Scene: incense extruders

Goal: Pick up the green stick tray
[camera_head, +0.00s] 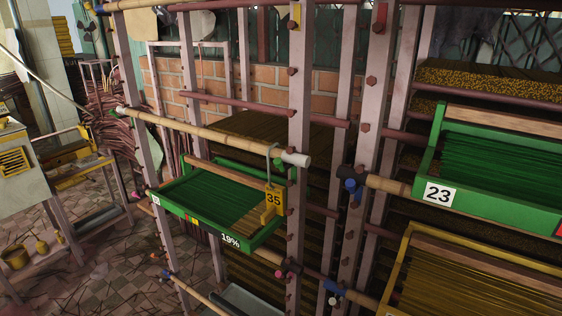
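Two green trays of sticks are in the head view. One green tray (184,215) sits in the rack at centre left, filled with dark green sticks (214,193). It bears a yellow "35" tag (273,200) at its right corner and "19%" on its front. A bamboo pole runs above it, and a hook hangs from the pole near the tag. The other green tray (484,205), marked "23", sits higher at the right and is cut off by the picture's right edge. Neither of my grippers is in view.
Pinkish rack posts (299,130) stand between the two trays. A yellow tray (399,277) of sticks lies below the "23" tray. Bamboo poles (210,133) cross the rack. A white machine (22,170) stands at the left, with tiled floor (115,260) between.

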